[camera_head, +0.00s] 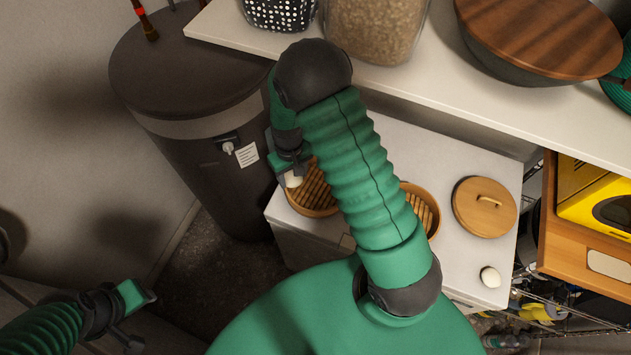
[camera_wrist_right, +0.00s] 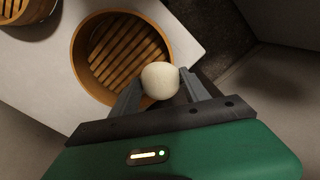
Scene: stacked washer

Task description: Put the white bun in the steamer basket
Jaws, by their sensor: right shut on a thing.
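My right gripper (camera_head: 291,172) is shut on a white bun (camera_head: 293,181); the bun also shows between its fingertips in the right wrist view (camera_wrist_right: 160,80). In that view the bun overlaps the near right rim of a round wooden steamer basket (camera_wrist_right: 82,57) with a slatted floor. The slats in view are bare. In the head view this basket (camera_head: 318,210) is partly hidden by my right arm. I cannot tell the bun's exact height above it. A second white bun (camera_head: 490,277) lies on the white top at the right. My left gripper (camera_head: 140,316) is open and empty at lower left.
A second slatted basket (camera_head: 433,209) is partly behind my arm, with a round wooden lid (camera_head: 485,207) beside it on the white top (camera_head: 470,160). A shelf (camera_head: 450,95) with jars and a wooden-topped bowl (camera_head: 540,35) overhangs behind. A dark bin (camera_head: 190,110) stands left.

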